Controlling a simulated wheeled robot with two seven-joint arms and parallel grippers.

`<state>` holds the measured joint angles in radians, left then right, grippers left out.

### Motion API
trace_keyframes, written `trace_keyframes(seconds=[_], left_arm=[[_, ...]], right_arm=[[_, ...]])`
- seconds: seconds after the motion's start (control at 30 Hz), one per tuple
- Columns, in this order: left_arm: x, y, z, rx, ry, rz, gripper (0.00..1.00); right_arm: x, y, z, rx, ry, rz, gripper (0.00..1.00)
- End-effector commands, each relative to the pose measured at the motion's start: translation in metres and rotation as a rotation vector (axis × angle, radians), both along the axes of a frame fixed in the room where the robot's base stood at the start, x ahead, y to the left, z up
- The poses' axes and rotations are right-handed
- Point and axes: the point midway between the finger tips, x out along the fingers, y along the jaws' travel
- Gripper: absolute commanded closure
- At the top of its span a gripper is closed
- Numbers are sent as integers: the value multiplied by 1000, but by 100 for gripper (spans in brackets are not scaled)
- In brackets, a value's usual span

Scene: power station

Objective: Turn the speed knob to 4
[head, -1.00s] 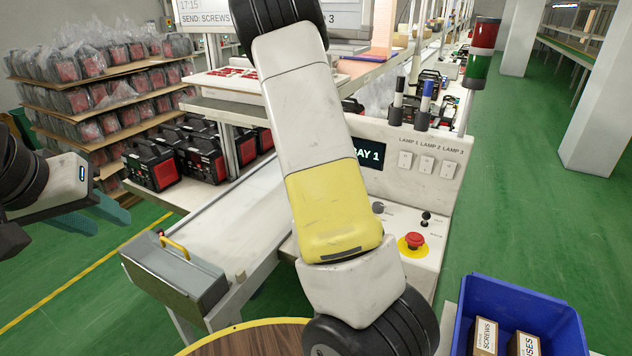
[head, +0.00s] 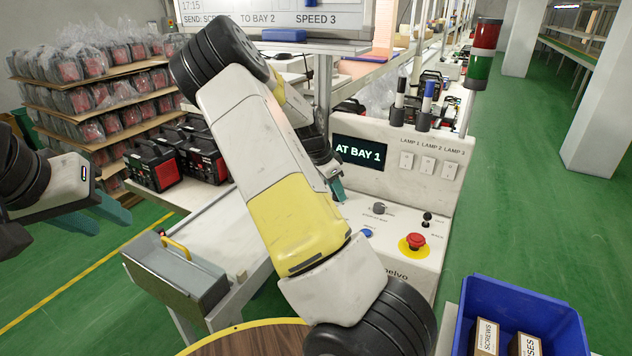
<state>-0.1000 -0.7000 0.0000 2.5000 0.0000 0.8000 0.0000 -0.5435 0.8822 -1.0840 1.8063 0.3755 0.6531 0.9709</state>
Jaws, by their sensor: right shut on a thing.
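The sloping control panel (head: 398,250) stands at centre right. A grey round knob (head: 379,208) shows on it, with a label too small to read. My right gripper (head: 338,190) is at the panel's upper left, left of that grey knob, mostly behind my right arm. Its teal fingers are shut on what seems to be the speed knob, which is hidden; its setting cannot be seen. The board (head: 290,18) at the top reads SPEED 3. My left gripper (head: 108,218) is at the far left, its teal fingers apart and empty.
A red emergency button (head: 415,241), a small black lever (head: 427,217) and a blue button (head: 367,233) are on the panel. A display (head: 360,153) reads AT BAY 1. A blue crate (head: 470,310) with boxes stands at lower right.

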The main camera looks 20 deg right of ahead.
Motion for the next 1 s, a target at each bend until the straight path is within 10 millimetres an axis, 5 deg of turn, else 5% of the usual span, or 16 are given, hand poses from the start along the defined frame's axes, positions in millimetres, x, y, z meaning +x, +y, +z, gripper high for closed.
trace_keyframes(seconds=[0.53,0.57,0.63,1.0], left_arm=[[0,0,0,0,0,0,64],[0,0,0,0,0,0,64],[0,0,0,0,0,0,64],[0,0,0,0,0,0,64]], right_arm=[[0,2,-1,4,2,-22,100],[0,2,-1,4,2,-22,62],[0,2,-1,3,1,-22,48],[0,2,3,2,0,-21,47]])
